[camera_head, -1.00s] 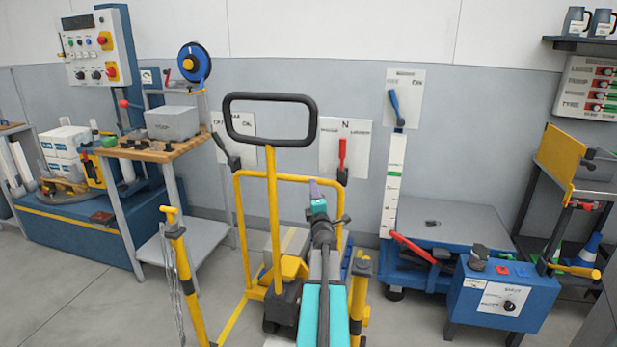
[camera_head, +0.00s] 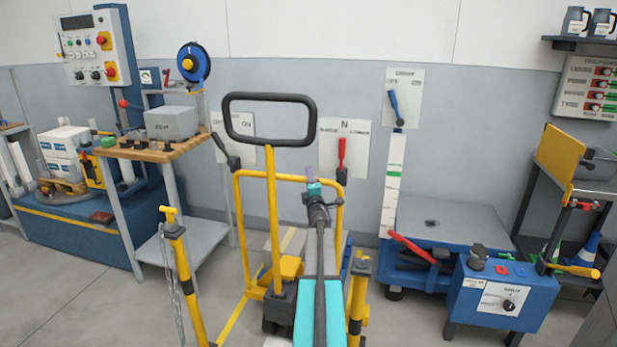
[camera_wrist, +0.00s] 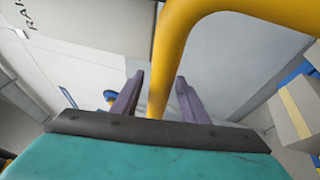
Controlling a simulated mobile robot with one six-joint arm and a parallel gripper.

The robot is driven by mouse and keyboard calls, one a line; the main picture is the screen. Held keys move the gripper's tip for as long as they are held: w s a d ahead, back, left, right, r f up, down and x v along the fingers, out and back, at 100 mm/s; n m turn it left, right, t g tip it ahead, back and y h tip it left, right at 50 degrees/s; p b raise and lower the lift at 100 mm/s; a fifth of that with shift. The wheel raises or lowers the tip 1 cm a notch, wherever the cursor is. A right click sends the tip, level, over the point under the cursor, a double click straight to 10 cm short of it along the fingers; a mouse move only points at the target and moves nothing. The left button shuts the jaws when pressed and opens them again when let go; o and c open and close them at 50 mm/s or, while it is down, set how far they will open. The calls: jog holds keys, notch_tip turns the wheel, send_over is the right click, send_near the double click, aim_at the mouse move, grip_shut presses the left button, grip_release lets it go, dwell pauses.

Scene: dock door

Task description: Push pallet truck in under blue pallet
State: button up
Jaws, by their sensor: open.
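The pallet truck (camera_head: 269,200) stands ahead of me, with a yellow mast, a black loop handle (camera_head: 228,120) and a dark block at its foot. A yellow tube hoop (camera_head: 283,174) stands around the mast and seems to belong to it. My gripper (camera_head: 312,182) is open at the right part of the hoop. In the wrist view, a bent yellow tube (camera_wrist: 172,50) shows between and beyond the purple fingers of my gripper (camera_wrist: 155,90); I cannot tell whether they touch. A blue strip (camera_head: 346,262) behind the hoop may be the blue pallet, mostly hidden.
Two yellow posts flank the truck, left (camera_head: 186,280) and right (camera_head: 357,300). A wooden-topped bench (camera_head: 150,150) is on the left. A blue lift table (camera_head: 440,225) and a blue control box (camera_head: 503,295) are on the right.

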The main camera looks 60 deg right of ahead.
jog(key=shift+x, duration=0.95)
jog(key=shift+w, duration=0.1)
grip_shut()
